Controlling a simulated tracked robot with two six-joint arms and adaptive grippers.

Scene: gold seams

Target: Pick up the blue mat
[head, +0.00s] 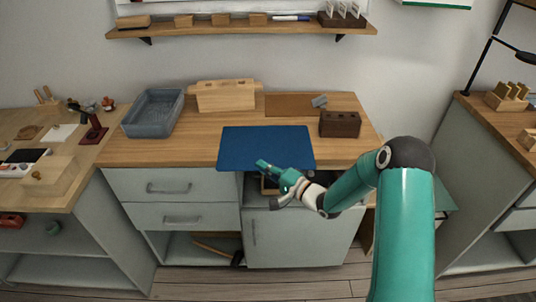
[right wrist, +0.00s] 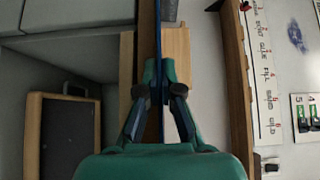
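In the right wrist view the mat (right wrist: 158,30) shows edge-on as a thin blue line between my fingers. My right gripper (head: 264,165) is at the mat's front edge, near its middle. In the right wrist view its two fingertips (right wrist: 159,72) sit close on either side of the mat, seeming to pinch it. The part of the mat behind the fingertips is hidden. My left gripper is not in view.
A grey-blue bin (head: 153,114), a wooden rack (head: 226,96) and a dark brown block (head: 340,124) stand on the bench around the mat. A wall shelf (head: 240,29) is above. Cabinet drawers (head: 170,186) are below the bench front.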

